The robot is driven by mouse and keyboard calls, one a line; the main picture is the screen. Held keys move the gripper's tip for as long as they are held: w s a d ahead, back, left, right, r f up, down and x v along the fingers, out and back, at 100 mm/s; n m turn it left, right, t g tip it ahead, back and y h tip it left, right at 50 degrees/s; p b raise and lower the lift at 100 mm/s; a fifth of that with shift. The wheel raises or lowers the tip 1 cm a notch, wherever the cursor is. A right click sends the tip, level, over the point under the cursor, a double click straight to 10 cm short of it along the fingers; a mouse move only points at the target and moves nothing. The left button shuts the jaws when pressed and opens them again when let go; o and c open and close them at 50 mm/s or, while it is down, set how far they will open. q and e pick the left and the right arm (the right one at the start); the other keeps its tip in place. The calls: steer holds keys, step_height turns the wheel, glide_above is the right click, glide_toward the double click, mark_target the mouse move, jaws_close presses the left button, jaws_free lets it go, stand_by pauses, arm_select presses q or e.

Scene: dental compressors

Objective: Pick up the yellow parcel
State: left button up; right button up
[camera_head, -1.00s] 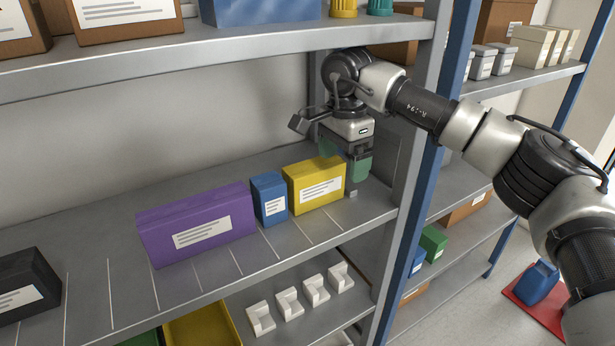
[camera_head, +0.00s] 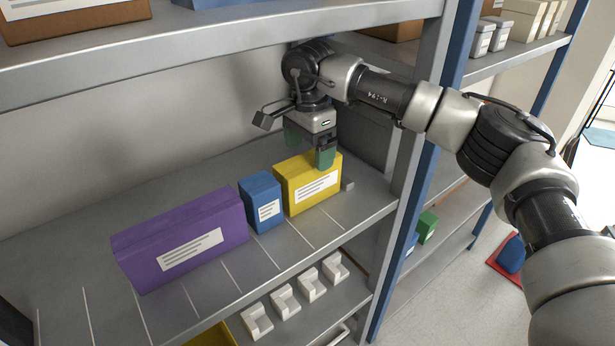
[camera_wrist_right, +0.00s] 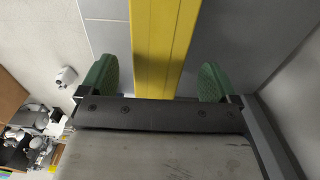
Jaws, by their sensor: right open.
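The yellow parcel (camera_head: 308,184), a box with a white label, stands on the middle shelf (camera_head: 255,268) at the right end of a row. My right gripper (camera_head: 308,152) is open above it, with green fingertips. In the head view one fingertip overlaps the parcel's top front and the other is behind it. In the right wrist view the yellow parcel (camera_wrist_right: 160,45) runs between the two fingers (camera_wrist_right: 158,82), with a gap on each side. My left gripper is not in view.
A blue box (camera_head: 262,201) stands close to the parcel's left, then a purple box (camera_head: 182,240). A grey upright (camera_head: 405,140) stands to the right, and the upper shelf's edge (camera_head: 200,52) runs above. White holders (camera_head: 297,290) sit on the shelf below.

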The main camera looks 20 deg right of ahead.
mark_target(308, 160)
step_height(308, 160, down, 4)
steer(key=shift+s+f, duration=0.1)
steer(key=c, duration=1.1)
steer(key=shift+c, duration=0.4)
steer(key=shift+r, duration=0.2)
